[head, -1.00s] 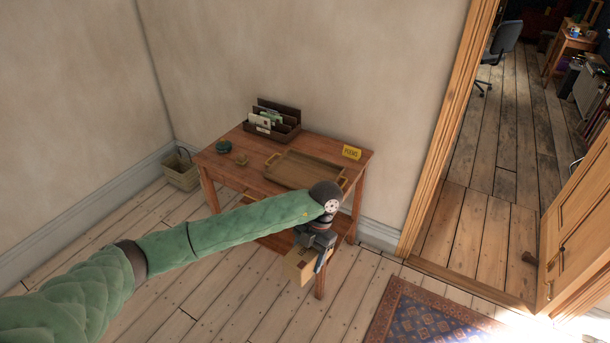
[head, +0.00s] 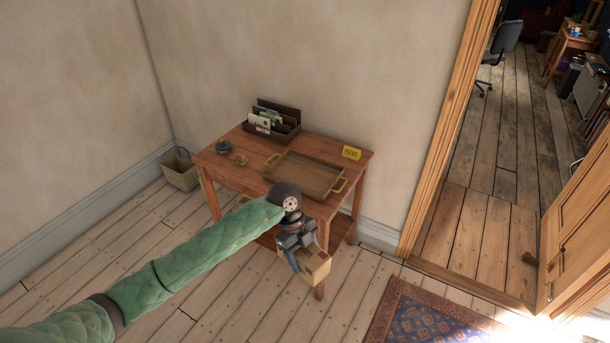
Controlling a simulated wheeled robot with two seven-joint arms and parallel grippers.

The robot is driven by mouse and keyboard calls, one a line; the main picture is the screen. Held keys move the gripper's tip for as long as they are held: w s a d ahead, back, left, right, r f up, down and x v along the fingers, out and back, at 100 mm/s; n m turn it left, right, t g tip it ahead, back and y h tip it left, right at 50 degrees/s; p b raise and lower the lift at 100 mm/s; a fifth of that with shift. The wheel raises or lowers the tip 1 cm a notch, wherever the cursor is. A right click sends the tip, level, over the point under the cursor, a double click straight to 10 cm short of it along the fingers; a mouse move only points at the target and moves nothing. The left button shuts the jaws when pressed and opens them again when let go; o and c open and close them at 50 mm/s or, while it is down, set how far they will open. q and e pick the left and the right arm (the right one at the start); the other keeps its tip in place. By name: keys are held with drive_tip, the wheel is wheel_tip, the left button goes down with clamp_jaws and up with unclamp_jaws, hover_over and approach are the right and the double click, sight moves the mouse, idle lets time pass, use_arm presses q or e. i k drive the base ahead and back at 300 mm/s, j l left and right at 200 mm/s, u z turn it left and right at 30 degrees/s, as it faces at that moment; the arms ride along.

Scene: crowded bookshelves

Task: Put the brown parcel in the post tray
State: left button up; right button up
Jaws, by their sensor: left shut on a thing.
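The brown parcel (head: 316,266) is a small cardboard box in front of the table's near right corner, below the tabletop's level in the picture. My left gripper (head: 299,252) is shut on the parcel and covers part of it. The post tray (head: 318,190) is a shallow wooden tray with brass-coloured handles on the table, and it looks empty. The gripper and parcel are nearer to me than the tray. My right gripper is not in view.
A patterned rug (head: 420,315) lies at right.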

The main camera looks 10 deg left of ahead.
sight(305, 174)
drive_tip(key=i, duration=1.5)
